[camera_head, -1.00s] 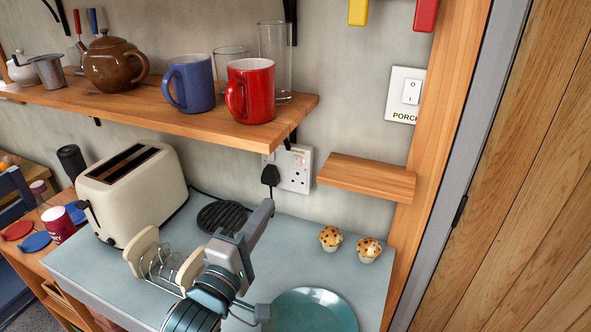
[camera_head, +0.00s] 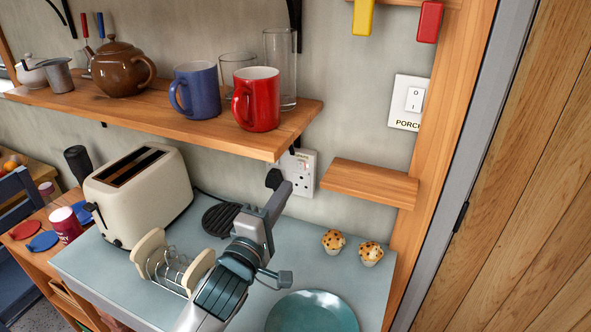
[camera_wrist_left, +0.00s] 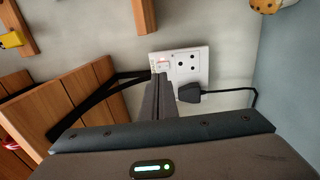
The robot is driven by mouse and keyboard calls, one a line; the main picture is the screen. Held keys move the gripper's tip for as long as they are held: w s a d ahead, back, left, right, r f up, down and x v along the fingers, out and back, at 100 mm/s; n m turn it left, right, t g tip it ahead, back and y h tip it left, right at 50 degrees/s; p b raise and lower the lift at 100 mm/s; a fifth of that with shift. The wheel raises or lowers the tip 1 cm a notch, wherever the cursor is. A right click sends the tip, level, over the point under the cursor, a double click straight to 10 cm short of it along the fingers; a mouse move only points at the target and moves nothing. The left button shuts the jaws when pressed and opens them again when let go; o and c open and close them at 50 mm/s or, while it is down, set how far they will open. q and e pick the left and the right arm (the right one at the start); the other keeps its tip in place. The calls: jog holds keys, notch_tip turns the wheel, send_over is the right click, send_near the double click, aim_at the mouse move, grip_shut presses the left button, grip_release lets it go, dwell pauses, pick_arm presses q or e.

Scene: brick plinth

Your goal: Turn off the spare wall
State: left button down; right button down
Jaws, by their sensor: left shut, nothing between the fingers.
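The white wall socket plate (camera_head: 303,172) is on the wall below the mug shelf. It also shows in the left wrist view (camera_wrist_left: 203,55). A black plug (camera_head: 273,178) sits in one outlet; the other outlet's holes are bare. A small reddish-marked switch (camera_wrist_left: 163,65) shows on the plate in the wrist view, just beyond my fingertips. My left gripper (camera_head: 284,186) is shut and empty, its tips at the lower part of the plate and overlapping the plug in the head view. I cannot tell whether the tips touch the plate. My right gripper is out of view.
The mug shelf (camera_head: 200,126) overhangs the socket, with a red mug (camera_head: 256,99) near its end. A small wooden shelf (camera_head: 369,183) juts out right of it. A toaster (camera_head: 140,197), toast rack (camera_head: 172,268), muffins and plate are below. A PORCH switch (camera_head: 413,99) is further right.

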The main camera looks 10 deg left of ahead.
aim_at(302, 164)
pick_arm(q)
jog(key=p+x, duration=0.2)
jog(key=x, duration=0.5)
jog(key=shift+w+r, duration=0.1)
jog(key=shift+w, duration=0.05)
